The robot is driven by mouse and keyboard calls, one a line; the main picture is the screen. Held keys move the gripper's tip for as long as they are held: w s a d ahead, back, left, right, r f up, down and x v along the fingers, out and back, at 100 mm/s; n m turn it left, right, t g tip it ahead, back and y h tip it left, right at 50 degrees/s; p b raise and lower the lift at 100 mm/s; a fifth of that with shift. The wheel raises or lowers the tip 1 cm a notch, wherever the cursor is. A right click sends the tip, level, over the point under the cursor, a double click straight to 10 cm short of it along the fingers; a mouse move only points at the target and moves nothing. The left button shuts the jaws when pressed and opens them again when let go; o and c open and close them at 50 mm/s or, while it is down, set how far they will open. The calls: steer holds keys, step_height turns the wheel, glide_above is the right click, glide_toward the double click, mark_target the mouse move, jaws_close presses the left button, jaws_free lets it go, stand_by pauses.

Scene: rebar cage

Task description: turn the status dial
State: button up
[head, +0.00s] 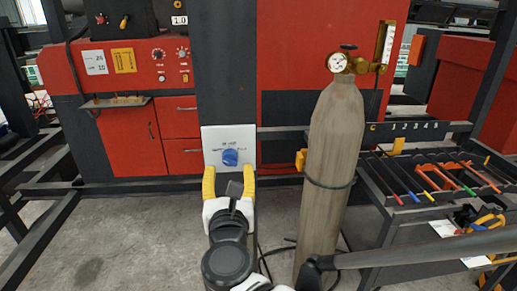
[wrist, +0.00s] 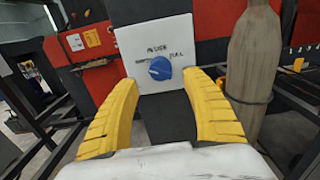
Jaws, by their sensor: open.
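The status dial is a round blue knob (head: 230,157) on a white panel (head: 212,137) fixed to a dark post. The wrist view shows the knob (wrist: 160,68) near the middle, on the white panel (wrist: 180,30) with handwritten-looking black labels above and beside it. My gripper (head: 229,172) has two yellow fingers, spread apart and empty. In the wrist view my gripper (wrist: 162,80) has one finger on each side below the knob. The knob appears beyond the fingertips; I cannot tell the exact gap.
A tall grey gas cylinder (head: 330,130) with a gauge stands close on the right. A rack (head: 430,185) with coloured rods is farther right. Red cabinets (head: 180,130) stand behind at left. The floor (head: 130,230) at left is mostly clear.

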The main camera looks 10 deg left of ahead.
mark_target(230, 164)
steer(key=x, duration=0.5)
steer(key=shift+w+b, duration=0.1)
steer(key=shift+b, duration=0.25)
steer(key=c, duration=1.2)
